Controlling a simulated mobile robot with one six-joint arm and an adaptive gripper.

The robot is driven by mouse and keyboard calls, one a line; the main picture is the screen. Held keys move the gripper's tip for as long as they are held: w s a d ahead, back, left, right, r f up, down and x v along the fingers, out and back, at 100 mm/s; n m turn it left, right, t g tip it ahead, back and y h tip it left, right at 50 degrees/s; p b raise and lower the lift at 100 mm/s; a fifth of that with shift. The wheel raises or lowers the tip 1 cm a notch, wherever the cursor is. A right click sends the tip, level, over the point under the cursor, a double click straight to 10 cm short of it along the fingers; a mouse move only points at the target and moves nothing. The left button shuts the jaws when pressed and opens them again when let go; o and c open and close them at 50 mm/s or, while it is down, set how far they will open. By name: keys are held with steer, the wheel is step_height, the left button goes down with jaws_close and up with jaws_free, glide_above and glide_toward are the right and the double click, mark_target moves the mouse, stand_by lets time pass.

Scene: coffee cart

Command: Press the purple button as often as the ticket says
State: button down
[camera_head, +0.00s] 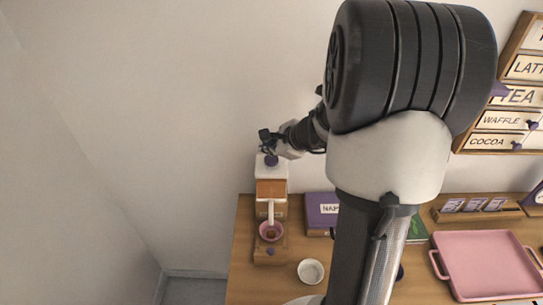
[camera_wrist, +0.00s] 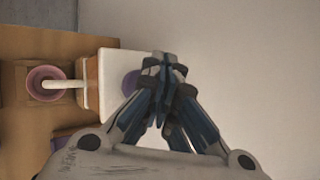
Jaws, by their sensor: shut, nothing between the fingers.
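The purple button (camera_head: 271,160) sits on the white top of an orange-and-white dispenser (camera_head: 270,190) at the left end of the counter. In the wrist view the button (camera_wrist: 130,83) is partly hidden behind my fingers. My gripper (camera_head: 266,146) is shut and empty, close above the button; I cannot tell whether it touches it. My shut fingers (camera_wrist: 165,75) also show in the wrist view. A pink cup (camera_head: 271,231) stands under the dispenser's white spout. No ticket can be read; small purple cards (camera_head: 473,205) stand in a wooden holder at the right.
A white bowl (camera_head: 311,271) stands right of the dispenser's base. A purple napkin box (camera_head: 321,212) is behind it. A pink tray (camera_head: 486,264) lies at the right. A menu board (camera_head: 505,95) hangs on the right wall. My arm hides the counter's middle.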

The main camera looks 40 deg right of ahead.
mark_target(269, 160)
steer(key=shift+r+p, duration=2.05)
steer(key=shift+r, duration=0.45)
